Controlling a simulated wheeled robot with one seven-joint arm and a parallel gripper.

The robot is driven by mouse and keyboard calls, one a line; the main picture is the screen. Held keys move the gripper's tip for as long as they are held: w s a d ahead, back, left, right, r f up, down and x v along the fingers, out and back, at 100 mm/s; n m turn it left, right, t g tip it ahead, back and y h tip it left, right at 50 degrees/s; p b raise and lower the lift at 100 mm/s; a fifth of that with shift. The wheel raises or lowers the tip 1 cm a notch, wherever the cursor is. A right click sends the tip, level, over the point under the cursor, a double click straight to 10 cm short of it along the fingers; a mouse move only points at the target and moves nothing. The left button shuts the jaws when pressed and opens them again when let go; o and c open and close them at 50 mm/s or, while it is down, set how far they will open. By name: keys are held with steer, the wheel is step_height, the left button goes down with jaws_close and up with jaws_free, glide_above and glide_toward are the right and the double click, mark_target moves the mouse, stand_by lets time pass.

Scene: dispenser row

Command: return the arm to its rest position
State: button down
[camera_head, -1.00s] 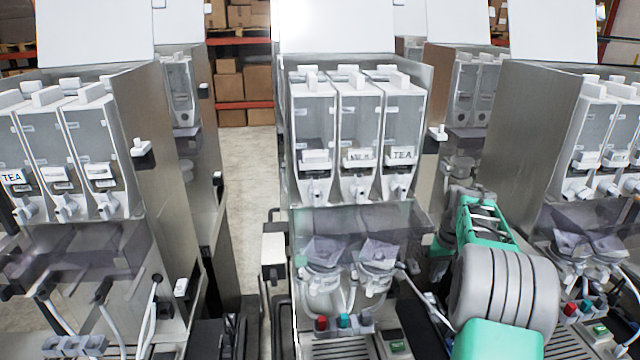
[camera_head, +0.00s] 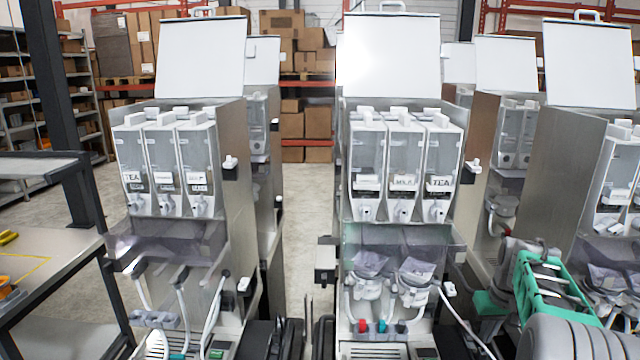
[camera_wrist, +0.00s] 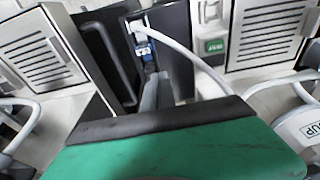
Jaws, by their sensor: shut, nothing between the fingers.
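My arm (camera_head: 552,290), green and grey, is folded at the lower right of the head view, in front of the dispenser machines. Its end is hidden there. In the wrist view, the green and black housing fills the bottom, and my gripper (camera_wrist: 152,92) shows as a narrow grey piece beyond it. My gripper is shut and holds nothing. Black panels, a white hose (camera_wrist: 190,62) and a metal drip grate (camera_wrist: 268,32) lie beyond it in that view; I cannot tell the gap to them.
The middle dispenser machine (camera_head: 455,180) and left machine (camera_head: 232,150) stand with lids raised. Another machine (camera_head: 572,150) stands close to my arm at right. A metal worktable (camera_head: 60,258) is at far left. Open floor (camera_head: 305,205) shows between the machines.

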steer(key=s+a+r+t, duration=0.1)
steer(key=s+a+r, duration=0.3)
steer(key=a, duration=0.3)
steer(key=s+a+r, duration=0.4)
steer(key=a, duration=0.4)
steer(key=s+a+f+t, duration=0.1)
steer(key=s+a+f, duration=0.1)
steer(key=s+a, duration=0.7)
steer(key=s, duration=0.4)
steer(key=shift+s+f+n+t, duration=0.25)
steer(key=shift+f+n+t, duration=0.05)
steer(key=shift+a, duration=0.1)
